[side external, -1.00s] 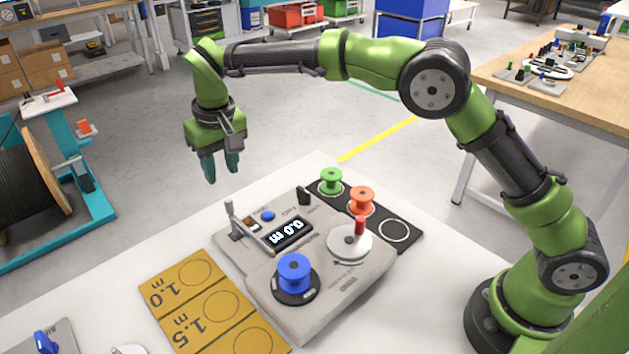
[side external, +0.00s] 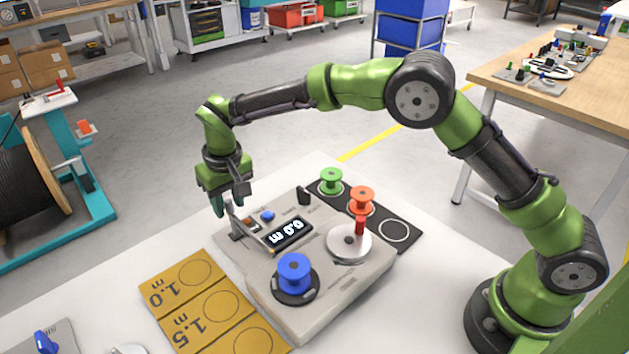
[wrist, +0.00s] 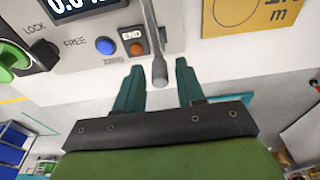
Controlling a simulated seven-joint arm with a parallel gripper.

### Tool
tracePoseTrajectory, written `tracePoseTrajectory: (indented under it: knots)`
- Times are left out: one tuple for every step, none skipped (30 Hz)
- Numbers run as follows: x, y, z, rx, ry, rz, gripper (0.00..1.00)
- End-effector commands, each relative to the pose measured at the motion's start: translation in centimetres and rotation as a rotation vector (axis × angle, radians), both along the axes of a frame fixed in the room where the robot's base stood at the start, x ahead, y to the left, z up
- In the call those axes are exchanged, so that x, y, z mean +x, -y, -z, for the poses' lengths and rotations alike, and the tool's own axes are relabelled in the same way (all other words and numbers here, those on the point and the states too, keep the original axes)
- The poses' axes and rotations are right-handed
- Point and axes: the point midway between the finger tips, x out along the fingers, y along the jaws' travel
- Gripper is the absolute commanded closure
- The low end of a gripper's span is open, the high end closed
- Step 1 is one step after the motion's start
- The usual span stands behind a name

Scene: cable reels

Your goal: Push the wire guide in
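A thin grey metal lever with a rounded end, which I take to be the wire guide (side external: 234,224), stands at the far left corner of the grey machine (side external: 330,285). In the wrist view the lever (wrist: 152,40) reaches down with its knob between my fingertips. My gripper (side external: 229,203) is open just above that corner, its teal fingers on either side of the knob. A gap shows on both sides, with no clear contact. The fingers partly hide the lever's top in the side view.
The machine carries a display (side external: 289,233), a blue reel (side external: 294,272) and a white disc with a red handle (side external: 360,226). Green (side external: 331,180) and orange (side external: 361,199) reels stand on a black mat behind. Yellow-brown length plates (side external: 183,277) lie at the front left.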

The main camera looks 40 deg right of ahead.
Motion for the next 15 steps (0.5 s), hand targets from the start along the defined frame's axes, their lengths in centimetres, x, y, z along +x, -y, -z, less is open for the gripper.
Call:
tracePoseTrajectory:
  knots:
    - [0.0, 0.0, 0.0, 0.0, 0.0, 0.0, 0.62]
    - [0.0, 0.0, 0.0, 0.0, 0.0, 0.0, 0.62]
    - [0.0, 0.0, -0.01, 0.0, 0.0, 0.0, 0.65]
    - [0.0, 0.0, -0.01, 0.0, 0.0, 0.0, 0.69]
    - [0.0, 0.0, -0.02, 0.0, 0.0, 0.0, 0.74]
    - [0.0, 0.0, -0.02, 0.0, 0.0, 0.0, 0.8]
    - [0.0, 0.0, -0.03, 0.0, 0.0, 0.0, 0.85]
    - [0.0, 0.0, -0.03, 0.0, 0.0, 0.0, 0.89]
    - [0.01, 0.0, -0.03, 0.0, 0.0, 0.0, 0.95]
    - [0.0, 0.0, -0.04, 0.0, 0.0, 0.0, 1.0]
    - [0.0, 0.0, -0.04, 0.0, 0.0, 0.0, 1.0]
    - [0.0, 0.0, -0.05, 0.0, 0.0, 0.0, 1.0]
    - [-0.01, 0.0, -0.05, 0.0, 0.0, 0.0, 1.0]
    - [-0.07, 0.0, -0.06, 0.0, 0.0, 0.0, 1.0]
    - [-0.24, -0.01, -0.1, 0.0, 0.0, 0.0, 1.0]
